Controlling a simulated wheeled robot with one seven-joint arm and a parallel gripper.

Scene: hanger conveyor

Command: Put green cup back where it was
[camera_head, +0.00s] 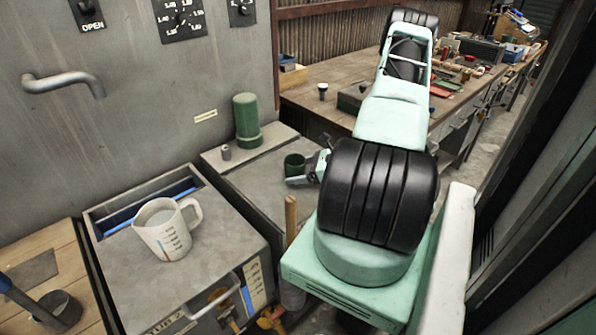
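A small dark green cup (294,165) stands upright, or nearly so, at the right side of a grey cabinet top (262,182). My gripper (298,172) is right at the cup, coming from the right. One finger shows along the cup's near side. The far finger is not clear, so I cannot tell if the gripper is closed on the cup. I also cannot tell whether the cup touches the surface. A taller green flask (246,122) stands behind and to the left on the same cabinet.
A small metal cap (226,153) stands beside the flask. A white measuring jug (167,230) is on the nearer grey cabinet at left. A wooden handle (291,218) sticks up in front of the cup's cabinet. A cluttered workbench (330,66) lies behind my arm.

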